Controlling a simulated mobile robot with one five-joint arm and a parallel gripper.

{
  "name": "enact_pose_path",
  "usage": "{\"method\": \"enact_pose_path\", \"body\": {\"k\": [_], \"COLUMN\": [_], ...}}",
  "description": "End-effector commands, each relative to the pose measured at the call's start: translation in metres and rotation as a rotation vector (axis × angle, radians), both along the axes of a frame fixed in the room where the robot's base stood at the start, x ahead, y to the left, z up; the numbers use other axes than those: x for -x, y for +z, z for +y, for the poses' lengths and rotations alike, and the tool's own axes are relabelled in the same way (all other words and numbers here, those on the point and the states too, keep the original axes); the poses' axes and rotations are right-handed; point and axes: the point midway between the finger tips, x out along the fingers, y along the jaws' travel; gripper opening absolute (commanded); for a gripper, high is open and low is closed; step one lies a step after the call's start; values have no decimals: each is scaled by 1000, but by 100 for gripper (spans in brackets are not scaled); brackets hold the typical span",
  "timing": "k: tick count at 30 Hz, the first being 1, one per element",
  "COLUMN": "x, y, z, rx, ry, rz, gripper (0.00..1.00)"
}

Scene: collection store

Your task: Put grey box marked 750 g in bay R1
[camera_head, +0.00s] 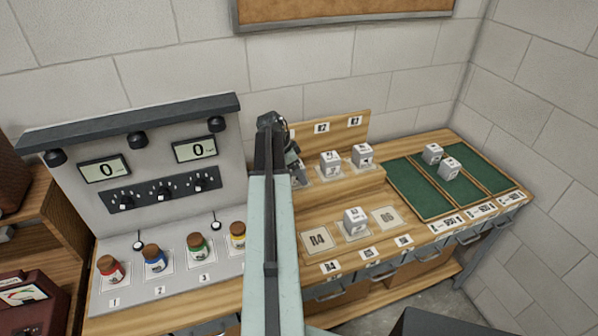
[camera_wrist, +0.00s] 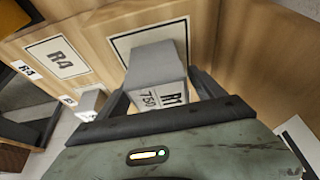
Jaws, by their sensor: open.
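The grey box marked 750 (camera_wrist: 152,62) stands on or just over a black-outlined square (camera_wrist: 120,42) in the wrist view. In the head view my gripper (camera_head: 294,166) is over the left end of the raised step, and my arm hides most of bay R1 and the box.
Grey boxes stand by R2 (camera_head: 330,163) and R3 (camera_head: 362,155), and one on the lower row (camera_head: 355,222). R4 (camera_head: 317,239) and R6 (camera_head: 386,217) are bare. Green trays (camera_head: 420,190) hold two boxes at right. Coloured jars (camera_head: 154,258) and a display panel (camera_head: 150,150) stand left.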

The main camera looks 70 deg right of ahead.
Motion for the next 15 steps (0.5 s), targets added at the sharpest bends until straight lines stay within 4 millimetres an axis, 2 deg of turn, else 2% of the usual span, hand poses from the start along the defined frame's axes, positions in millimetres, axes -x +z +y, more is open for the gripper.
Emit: {"method": "enact_pose_path", "body": {"k": [1,9,12,15], "x": [-2,-16,-19,-20], "y": [12,59,68,68], "z": [2,13,16,17], "rx": [0,0,-1,0], "ry": [1,1,0,-1], "rz": [0,0,1,0], "gripper": [78,78,78,78]}}
